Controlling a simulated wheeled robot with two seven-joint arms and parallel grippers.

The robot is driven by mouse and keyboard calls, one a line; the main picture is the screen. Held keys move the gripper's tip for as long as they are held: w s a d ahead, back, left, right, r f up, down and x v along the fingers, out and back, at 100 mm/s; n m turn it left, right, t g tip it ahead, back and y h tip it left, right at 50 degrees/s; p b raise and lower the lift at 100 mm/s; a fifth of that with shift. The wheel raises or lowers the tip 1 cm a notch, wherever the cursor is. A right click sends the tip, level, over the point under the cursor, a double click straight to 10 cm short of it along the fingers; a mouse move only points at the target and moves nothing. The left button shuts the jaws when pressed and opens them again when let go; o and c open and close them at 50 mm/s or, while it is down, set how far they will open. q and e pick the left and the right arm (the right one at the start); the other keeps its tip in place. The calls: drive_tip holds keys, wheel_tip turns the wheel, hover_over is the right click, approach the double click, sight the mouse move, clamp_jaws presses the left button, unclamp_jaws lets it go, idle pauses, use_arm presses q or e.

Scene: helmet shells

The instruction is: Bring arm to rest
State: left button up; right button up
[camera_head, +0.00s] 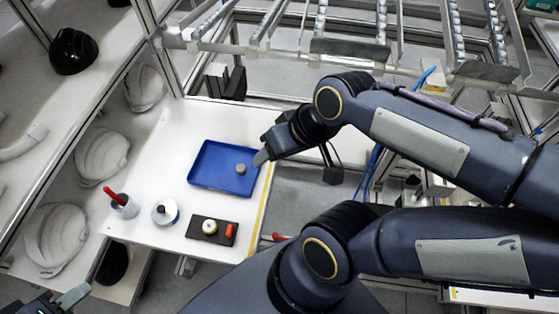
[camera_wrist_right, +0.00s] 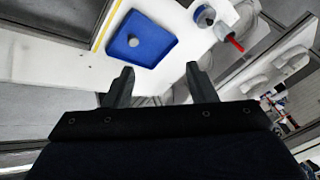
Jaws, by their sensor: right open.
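My right arm (camera_head: 430,140) reaches in from the right of the head view. Its gripper (camera_head: 262,158) is at the right edge of the blue tray (camera_head: 205,178); only a small part of its fingers shows there. In the right wrist view the right gripper (camera_wrist_right: 159,68) is open, with two dark fingers apart and nothing between them. The blue tray (camera_wrist_right: 160,48) lies beyond the fingers. My left gripper (camera_head: 72,297) is at the bottom left corner of the head view, partly cut off by the frame, and its jaw opening is unclear.
A round grey piece (camera_head: 241,169) lies in the tray. A cup with a red marker (camera_head: 122,206), a white-and-blue round container (camera_head: 165,213) and a black pad (camera_head: 213,237) are on the white table. White helmet shells (camera_head: 102,155) stand left. Metal rails (camera_head: 350,48) run behind.

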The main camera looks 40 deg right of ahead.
drive_tip(key=shift+s+a+r+t, duration=0.1)
drive_tip(key=shift+s+a+t, duration=0.15)
drive_tip(key=shift+s, duration=0.4)
drive_tip(key=shift+s+a+t, duration=0.15)
drive_tip(key=shift+s+a, duration=0.1)
drive_tip(key=shift+s, duration=0.35)
